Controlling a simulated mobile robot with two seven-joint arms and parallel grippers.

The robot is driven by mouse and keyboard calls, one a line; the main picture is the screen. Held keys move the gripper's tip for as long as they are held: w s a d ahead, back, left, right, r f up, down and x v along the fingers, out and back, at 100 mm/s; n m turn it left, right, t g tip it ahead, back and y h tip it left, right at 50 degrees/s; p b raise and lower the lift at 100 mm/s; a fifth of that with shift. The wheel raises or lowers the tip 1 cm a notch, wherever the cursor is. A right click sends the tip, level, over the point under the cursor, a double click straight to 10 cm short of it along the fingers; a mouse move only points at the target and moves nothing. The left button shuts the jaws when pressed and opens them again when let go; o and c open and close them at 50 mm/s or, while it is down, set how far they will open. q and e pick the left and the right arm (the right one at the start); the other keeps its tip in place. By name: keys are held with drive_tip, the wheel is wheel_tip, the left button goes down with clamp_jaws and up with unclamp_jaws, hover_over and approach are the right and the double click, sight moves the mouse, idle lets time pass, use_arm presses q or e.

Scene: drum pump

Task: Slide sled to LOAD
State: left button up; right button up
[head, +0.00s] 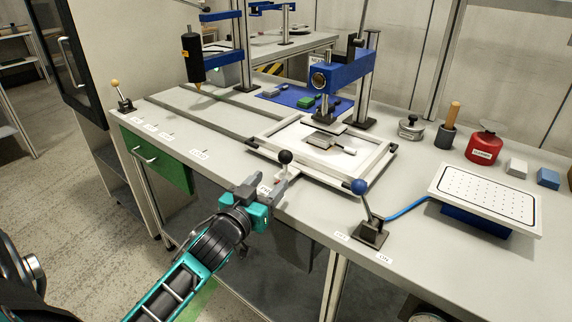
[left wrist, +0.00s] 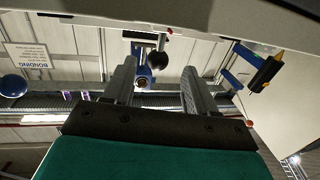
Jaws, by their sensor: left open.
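The sled (head: 262,148) is a pale frame on the bench's rails, under the blue press head (head: 340,72). A grey part lies inside it. A black ball knob (head: 285,157) stands on its front handle. My left gripper (head: 263,183) is open and empty at the bench's front edge, just in front of the knob. In the left wrist view, the knob (left wrist: 157,61) appears between the two open fingers (left wrist: 160,82). I cannot tell how far it is beyond the tips. Small labels (head: 199,154) line the front edge; I cannot read LOAD on any. My right gripper is not in view.
A blue-knobbed lever (head: 360,190) stands at the front right, near a white perforated plate (head: 488,197). A red can (head: 484,146) stands behind. A black tool (head: 193,58) hangs over the rails at the left. The rails left of the sled look clear.

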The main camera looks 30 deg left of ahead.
sight(284, 165)
use_arm(q)
drive_tip(key=w, duration=0.5)
drive_tip(key=w+a, duration=0.1)
drive_tip(key=w, duration=0.2)
drive_tip(key=shift+w+b, duration=0.3)
drive_tip(key=shift+w, duration=0.05)
